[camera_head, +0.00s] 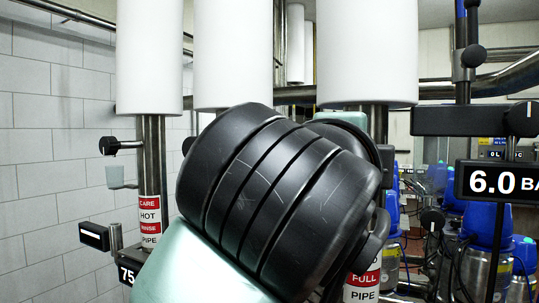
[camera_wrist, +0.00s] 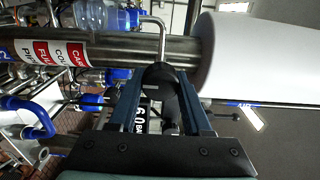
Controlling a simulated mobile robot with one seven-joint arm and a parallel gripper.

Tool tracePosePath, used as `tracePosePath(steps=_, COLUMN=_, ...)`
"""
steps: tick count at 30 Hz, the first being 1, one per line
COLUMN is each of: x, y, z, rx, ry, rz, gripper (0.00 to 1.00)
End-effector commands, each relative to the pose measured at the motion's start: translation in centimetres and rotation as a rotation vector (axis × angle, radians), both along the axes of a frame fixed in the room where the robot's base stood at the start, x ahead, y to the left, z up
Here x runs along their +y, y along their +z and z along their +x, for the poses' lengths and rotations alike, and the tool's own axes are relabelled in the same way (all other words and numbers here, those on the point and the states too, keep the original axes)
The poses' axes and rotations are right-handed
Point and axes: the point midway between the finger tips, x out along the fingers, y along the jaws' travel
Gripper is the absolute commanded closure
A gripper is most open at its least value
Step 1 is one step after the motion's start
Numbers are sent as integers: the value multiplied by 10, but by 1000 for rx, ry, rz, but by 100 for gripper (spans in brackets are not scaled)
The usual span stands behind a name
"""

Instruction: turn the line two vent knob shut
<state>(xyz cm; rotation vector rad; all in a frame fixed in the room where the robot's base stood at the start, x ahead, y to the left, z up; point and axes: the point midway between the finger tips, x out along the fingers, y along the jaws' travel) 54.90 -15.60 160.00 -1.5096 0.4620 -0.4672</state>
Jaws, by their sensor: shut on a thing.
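In the wrist view a rounded black knob (camera_wrist: 158,76) sits in front of a steel pipe, beside the end of a white cylinder. My gripper (camera_wrist: 160,84) has its two dark blue fingers on either side of this knob and is shut on it. No line number shows by the knob, and its turned angle is hard to tell. In the head view my dark arm link covers the middle, hiding my gripper and the held knob.
Large white cylinders (camera_head: 367,50) hang on steel pipes. Another black knob (camera_head: 108,145) sticks out at left. A pressure display (camera_head: 500,181) reads 6.0 at right, near blue-topped units (camera_head: 487,222). A red and white pipe label (camera_wrist: 52,53) shows in the wrist view.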

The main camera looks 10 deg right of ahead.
Motion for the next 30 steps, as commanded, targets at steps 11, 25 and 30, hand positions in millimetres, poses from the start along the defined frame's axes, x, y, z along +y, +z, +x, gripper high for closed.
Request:
tracePosePath(steps=11, x=0, y=-1, z=0, rx=-2, ry=1, rz=7, gripper=100)
tracePosePath(steps=25, x=0, y=0, z=0, rx=-3, ry=0, rz=4, gripper=21)
tracePosePath(steps=30, x=-2, y=0, z=0, rx=-2, ry=-1, rz=3, gripper=21)
